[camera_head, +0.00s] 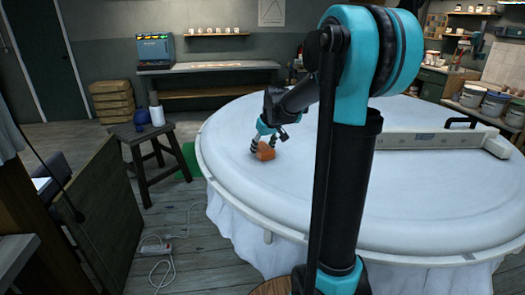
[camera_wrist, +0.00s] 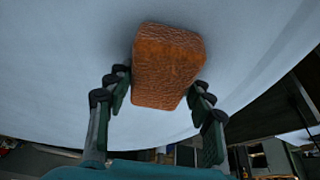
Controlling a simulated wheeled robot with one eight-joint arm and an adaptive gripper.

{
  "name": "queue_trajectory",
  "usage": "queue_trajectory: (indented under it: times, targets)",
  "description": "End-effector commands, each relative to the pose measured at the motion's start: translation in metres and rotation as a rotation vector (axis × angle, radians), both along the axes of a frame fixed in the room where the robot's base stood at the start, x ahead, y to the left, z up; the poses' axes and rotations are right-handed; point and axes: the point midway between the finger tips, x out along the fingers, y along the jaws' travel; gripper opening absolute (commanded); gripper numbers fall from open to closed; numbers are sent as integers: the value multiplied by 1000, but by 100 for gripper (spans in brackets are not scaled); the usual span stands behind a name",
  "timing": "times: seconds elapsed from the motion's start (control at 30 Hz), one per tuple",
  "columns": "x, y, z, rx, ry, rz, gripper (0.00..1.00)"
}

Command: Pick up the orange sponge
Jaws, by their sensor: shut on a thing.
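The orange sponge (camera_head: 265,152) is at the left part of the round white table (camera_head: 225,170) in the head view. My gripper (camera_head: 266,147) is shut on it, with a finger on each side. In the wrist view the sponge (camera_wrist: 167,68) is a brown-orange block between the two dark fingers of my gripper (camera_wrist: 160,100). The white tabletop fills the background there. I cannot tell whether the sponge touches the table or is just above it.
A long white bar-shaped thing (camera_head: 430,141) lies on the table to the right, behind my arm. A dark stool (camera_head: 150,155) with a white bottle stands left of the table. A power strip (camera_head: 156,249) lies on the floor. The tabletop around the sponge is clear.

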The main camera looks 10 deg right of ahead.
Motion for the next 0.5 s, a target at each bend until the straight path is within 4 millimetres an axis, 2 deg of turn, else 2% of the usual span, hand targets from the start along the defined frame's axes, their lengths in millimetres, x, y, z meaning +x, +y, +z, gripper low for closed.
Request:
queue_trajectory:
  times: [0.17, 0.27, 0.37, 0.5]
  targets:
    - [0, 0, 7, 0, 0, 0, 33]
    - [0, 0, 18, 0, 0, 0, 33]
    - [-1, 0, 36, 0, 0, 0, 33]
    - [0, 0, 75, 0, 0, 0, 33]
